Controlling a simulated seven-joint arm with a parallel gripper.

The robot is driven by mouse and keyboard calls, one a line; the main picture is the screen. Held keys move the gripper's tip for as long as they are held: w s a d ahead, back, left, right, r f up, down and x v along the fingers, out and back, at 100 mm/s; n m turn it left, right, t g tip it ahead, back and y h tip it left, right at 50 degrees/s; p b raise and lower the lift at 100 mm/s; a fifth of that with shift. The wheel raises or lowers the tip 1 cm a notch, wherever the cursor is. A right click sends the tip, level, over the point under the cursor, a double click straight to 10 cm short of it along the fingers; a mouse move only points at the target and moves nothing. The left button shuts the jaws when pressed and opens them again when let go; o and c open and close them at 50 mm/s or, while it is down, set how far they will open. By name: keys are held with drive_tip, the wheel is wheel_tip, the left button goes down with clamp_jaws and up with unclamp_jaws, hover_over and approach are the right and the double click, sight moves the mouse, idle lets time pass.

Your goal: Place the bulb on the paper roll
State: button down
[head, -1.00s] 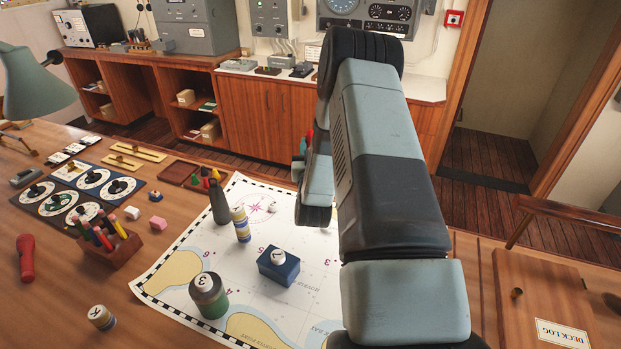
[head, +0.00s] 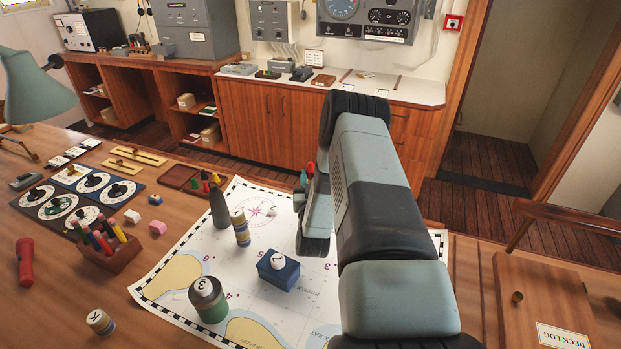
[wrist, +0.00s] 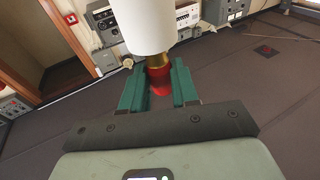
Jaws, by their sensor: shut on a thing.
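The bulb, with a red body and a brass collar (wrist: 158,63), is between the green fingers of my gripper (wrist: 159,88) in the wrist view. My gripper is shut on it. A white cylinder (wrist: 146,24), which looks like the paper roll, lies just beyond the brass end and overlaps it in the picture. I cannot tell whether they touch. In the head view a bit of the red bulb (head: 310,168) shows at the left edge of my arm, above the chart's far side. My arm hides most of my gripper there, and I see no paper roll in that view.
The chart (head: 180,243) bears a blue block (head: 278,276), a green-and-grey canister (head: 209,306), a striped cylinder (head: 241,233) and a dark cone-like piece (head: 219,210). A pencil box (head: 110,255) stands to the left. A deck log (head: 540,300) lies at right.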

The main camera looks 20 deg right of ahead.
drive_tip(key=c, duration=0.8)
unclamp_jaws()
drive_tip(key=shift+f, duration=0.1)
drive_tip(key=shift+c, duration=0.2)
drive_tip(key=r+v, duration=0.1)
drive_tip(key=v, duration=0.6)
drive_tip(key=shift+s+a+f, duration=0.15)
drive_tip(key=shift+s+f, duration=0.1)
drive_tip(key=shift+f, duration=0.1)
drive_tip(key=w+a+r+n+g+y, duration=0.2)
drive_tip(key=w+a+r+y, duration=0.15)
drive_tip(key=r, duration=0.45)
drive_tip(key=w+a+r+n+g+y, duration=0.15)
drive_tip(key=w+r, duration=0.25)
drive_tip(key=r, duration=0.5)
drive_tip(key=s+a+r+n+g+y, duration=0.1)
drive_tip(key=s+a+r+g, duration=0.15)
drive_tip(key=s+r, duration=0.2)
drive_tip(key=s+a+r+g+y, duration=0.1)
drive_tip(key=s+a+r, duration=0.2)
drive_tip(key=r, duration=0.2)
drive_tip(key=s+a+r+g, duration=0.2)
drive_tip(key=s+r, duration=0.2)
drive_tip(key=s, duration=1)
drive_tip(key=s+a+r+g, duration=0.2)
drive_tip(key=s+r+g, duration=0.1)
drive_tip(key=s, duration=1.2)
drive_tip(key=shift+a+r+g+y, duration=0.15)
drive_tip(key=shift+r+g+y, duration=0.15)
drive_tip(key=shift+r, duration=0.3)
